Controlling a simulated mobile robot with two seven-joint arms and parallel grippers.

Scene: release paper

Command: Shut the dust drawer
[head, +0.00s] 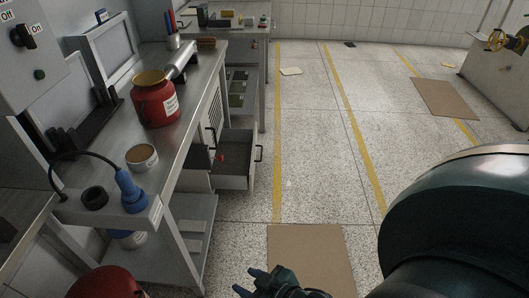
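A grey metal drawer (233,182) stands pulled out from under the workbench, in the middle left of the head view. Its dark handle (259,154) is on the outer face, toward the aisle. A small red thing (221,157) shows at its inner end. My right gripper (245,282) is at the bottom edge, low over the floor and well apart from the drawer. Its dark fingertips are spread with a gap between them, and nothing shows in it. My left gripper is not in view.
The workbench (190,92) holds a red canister (154,100), a round tin (142,157) and a blue tool (131,190). A lower shelf (190,238) juts out below it. A brown mat (305,255) lies near my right gripper. The speckled aisle floor (310,150) is mostly clear.

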